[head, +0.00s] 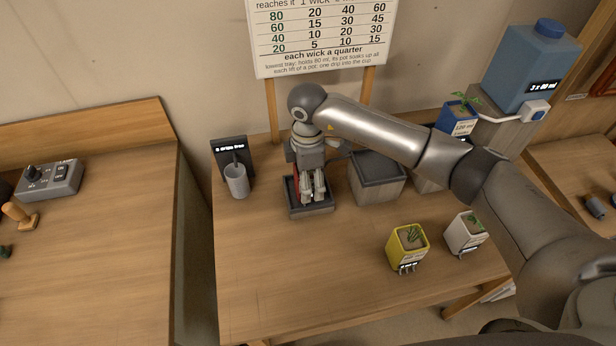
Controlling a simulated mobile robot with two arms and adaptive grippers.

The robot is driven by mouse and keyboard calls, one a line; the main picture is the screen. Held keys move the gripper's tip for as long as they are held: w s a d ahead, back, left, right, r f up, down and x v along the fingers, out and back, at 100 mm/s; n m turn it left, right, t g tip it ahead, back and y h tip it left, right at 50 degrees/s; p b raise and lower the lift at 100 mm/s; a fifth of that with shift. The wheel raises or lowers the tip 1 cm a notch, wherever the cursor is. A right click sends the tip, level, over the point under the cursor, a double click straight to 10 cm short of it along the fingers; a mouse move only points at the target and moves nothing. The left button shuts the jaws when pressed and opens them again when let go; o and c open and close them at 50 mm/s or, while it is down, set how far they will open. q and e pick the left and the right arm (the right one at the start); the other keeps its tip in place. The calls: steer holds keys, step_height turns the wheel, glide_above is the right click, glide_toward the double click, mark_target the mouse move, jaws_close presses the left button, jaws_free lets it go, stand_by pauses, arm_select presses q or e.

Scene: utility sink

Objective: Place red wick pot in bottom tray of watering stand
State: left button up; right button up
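The red wick pot (296,187) shows only as a red strip at the bottom tray, mostly hidden by my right gripper. The bottom tray (312,211) of the watering stand is a dark, low tray on the table. My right gripper (314,193) points down over this tray, with its pale fingers low at the red pot. Whether the fingers are closed on the pot, and whether the pot rests on the tray floor, I cannot tell. My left gripper is not in view.
A taller block with a dark tray (379,168) stands right of the bottom tray. A grey cup (236,182) stands left. A yellow pot (407,246) and a white pot (465,233) stand front right. A blue pot (459,112) and blue tank (529,68) stand higher. The front-left tabletop is clear.

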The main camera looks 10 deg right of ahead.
steer(key=shift+r, duration=0.25)
steer(key=shift+w+r, duration=0.1)
steer(key=shift+r, duration=0.25)
step_height(320, 180, up, 11)
steer(key=b, duration=0.3)
steer(key=shift+r, duration=0.1)
